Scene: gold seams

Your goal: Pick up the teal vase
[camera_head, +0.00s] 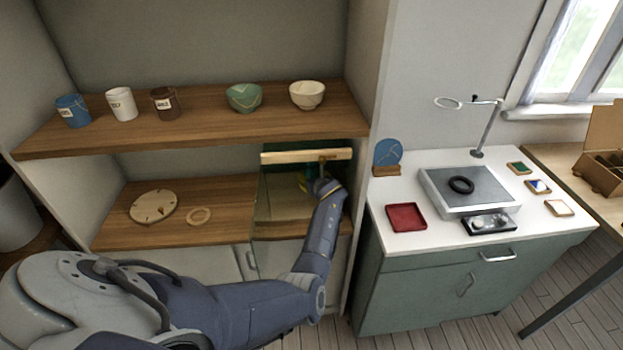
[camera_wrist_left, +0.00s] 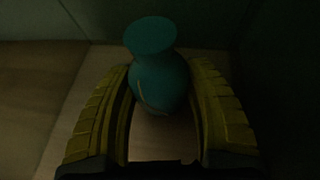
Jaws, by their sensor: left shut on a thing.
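The teal vase (camera_wrist_left: 158,75) stands upright in the left wrist view, with a wide flared rim, a narrow neck, a round body and a thin pale seam line on its side. My left gripper (camera_wrist_left: 163,90) has its two yellow ribbed fingers on both sides of the vase body, shut on it. In the head view my left gripper (camera_head: 305,182) reaches into a box-like cabinet bay (camera_head: 270,205) under the shelf. The vase cannot be made out clearly there. My right gripper is not in view.
A wooden bar (camera_head: 305,156) runs across the top front of the bay, close to my left wrist. The shelf above (camera_head: 200,122) holds several cups and bowls. A wooden disc (camera_head: 153,206) and a ring (camera_head: 199,216) lie left. A white-topped bench (camera_head: 400,250) stands right.

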